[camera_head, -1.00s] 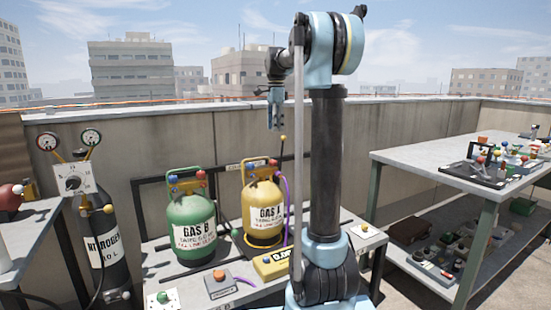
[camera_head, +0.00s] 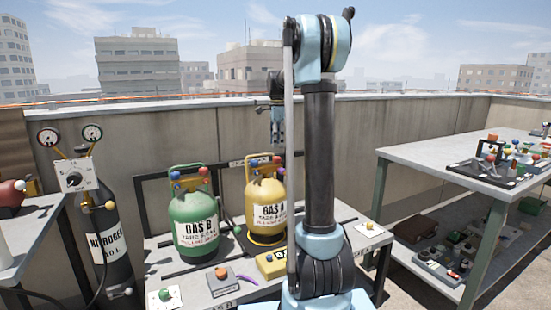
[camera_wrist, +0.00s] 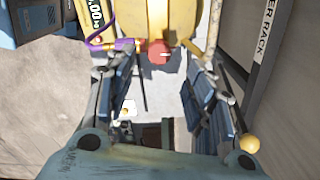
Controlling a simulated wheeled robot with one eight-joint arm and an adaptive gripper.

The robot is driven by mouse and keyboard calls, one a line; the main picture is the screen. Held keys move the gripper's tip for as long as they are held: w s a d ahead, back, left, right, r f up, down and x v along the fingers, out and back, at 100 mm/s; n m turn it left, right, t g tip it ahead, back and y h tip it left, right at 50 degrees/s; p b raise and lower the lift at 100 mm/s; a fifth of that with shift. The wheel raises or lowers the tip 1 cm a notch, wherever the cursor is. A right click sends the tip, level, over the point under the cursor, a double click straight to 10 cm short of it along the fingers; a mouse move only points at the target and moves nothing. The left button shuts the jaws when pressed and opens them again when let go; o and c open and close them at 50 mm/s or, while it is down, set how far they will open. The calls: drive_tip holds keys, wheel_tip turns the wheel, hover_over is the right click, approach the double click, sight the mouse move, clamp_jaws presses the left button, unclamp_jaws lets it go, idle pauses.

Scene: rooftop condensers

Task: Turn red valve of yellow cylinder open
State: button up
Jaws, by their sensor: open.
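The yellow cylinder (camera_head: 264,203), labelled GAS A, stands upright on a low grey bench in the head view. A red valve knob (camera_head: 277,160) shows at its top, small and partly crowded by my arm. In the wrist view the red valve (camera_wrist: 158,52) is a round knob against the yellow cylinder top (camera_wrist: 158,18), just beyond and between my fingers. My gripper (camera_head: 278,143) points down above the cylinder's top. In the wrist view my gripper (camera_wrist: 162,98) is open, its two blue-grey fingers apart and empty. The knob appears clear of both fingers.
A green GAS B cylinder (camera_head: 195,222) stands left of the yellow one. A purple hose (camera_wrist: 108,44) lies beside the red valve. A yellow box (camera_head: 272,263) sits in front. A black nitrogen cylinder (camera_head: 107,240) stands left. A workbench (camera_head: 440,150) is at right.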

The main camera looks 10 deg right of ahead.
sight(277, 160)
wheel_tip(277, 160, down, 7)
drive_tip(key=shift+f, duration=0.1)
idle(0.3)
drive_tip(key=c, duration=1.1)
drive_tip(key=shift+o, duration=0.2)
drive_tip(key=shift+a, duration=0.25)
drive_tip(key=shift+d, duration=0.2)
